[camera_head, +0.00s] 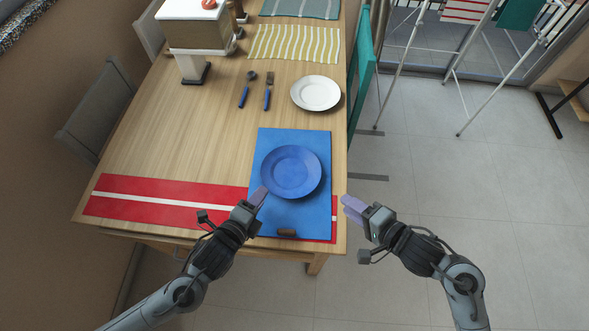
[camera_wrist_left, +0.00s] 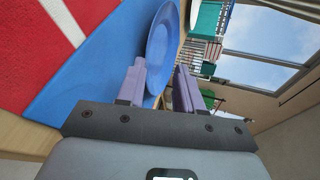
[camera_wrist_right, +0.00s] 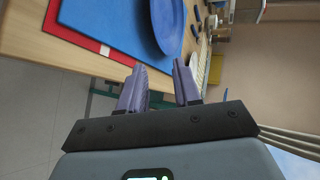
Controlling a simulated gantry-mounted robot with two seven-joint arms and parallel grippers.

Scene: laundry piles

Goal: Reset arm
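My left gripper (camera_head: 260,196) is over the left edge of the blue placemat (camera_head: 267,143), close to the blue plate (camera_head: 291,172). Its fingers stand apart with nothing between them in the left wrist view (camera_wrist_left: 161,78). My right gripper (camera_head: 350,206) is just beyond the table's right edge, above the floor. Its fingers are also apart and empty in the right wrist view (camera_wrist_right: 159,80). The blue plate lies on the placemat, apart from both grippers.
A red runner with a white stripe (camera_head: 150,199) lies under the placemat. A small brown object (camera_head: 287,232) is at the placemat's near end. A white plate (camera_head: 316,93), a fork (camera_head: 268,92) and a spoon (camera_head: 246,90) lie farther back. Open floor (camera_head: 440,180) is to the right.

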